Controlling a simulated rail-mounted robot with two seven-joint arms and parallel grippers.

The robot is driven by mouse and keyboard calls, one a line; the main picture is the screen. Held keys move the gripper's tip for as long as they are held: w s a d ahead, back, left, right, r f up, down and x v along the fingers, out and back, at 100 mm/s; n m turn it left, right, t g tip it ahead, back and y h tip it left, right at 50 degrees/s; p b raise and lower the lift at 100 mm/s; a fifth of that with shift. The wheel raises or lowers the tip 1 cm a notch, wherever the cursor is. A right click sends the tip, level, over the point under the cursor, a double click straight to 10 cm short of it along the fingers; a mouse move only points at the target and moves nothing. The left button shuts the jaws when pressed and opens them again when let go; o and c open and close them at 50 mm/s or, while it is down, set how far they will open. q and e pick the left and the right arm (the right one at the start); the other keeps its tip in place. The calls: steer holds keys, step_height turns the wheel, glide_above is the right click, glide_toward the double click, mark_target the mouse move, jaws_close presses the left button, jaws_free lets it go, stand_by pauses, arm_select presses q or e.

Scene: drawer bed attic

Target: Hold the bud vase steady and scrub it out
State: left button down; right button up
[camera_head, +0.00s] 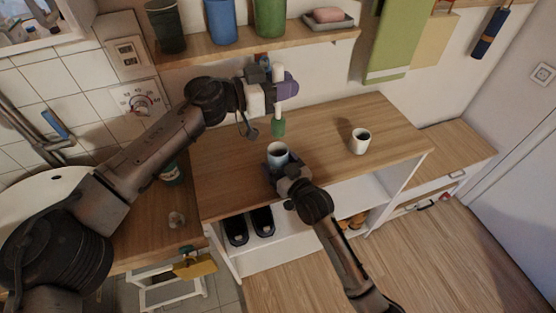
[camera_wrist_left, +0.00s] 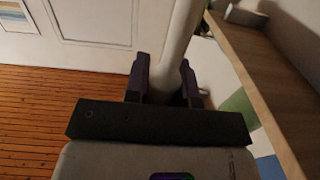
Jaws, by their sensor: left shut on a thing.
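The bud vase, a small grey-blue vessel (camera_head: 277,151) with a dark opening, stands upright on the wooden counter near its front edge. My right gripper (camera_head: 277,168) is low at the vase's near side, against or around it; its finger gap is hidden. My left gripper (camera_head: 280,88) is shut on the pale handle of a brush, which also shows between the fingers in the left wrist view (camera_wrist_left: 178,35). The brush's green head (camera_head: 278,126) points down, above and slightly behind the vase, outside its mouth.
A white cup (camera_head: 361,141) stands on the counter (camera_head: 320,120) to the right. A green towel (camera_head: 396,40) hangs at the right. The counter between vase and cup is clear.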

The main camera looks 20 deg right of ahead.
steer(key=shift+o, duration=1)
steer(key=v, duration=1.2)
arm_select(q)
steer(key=shift+w, duration=0.1)
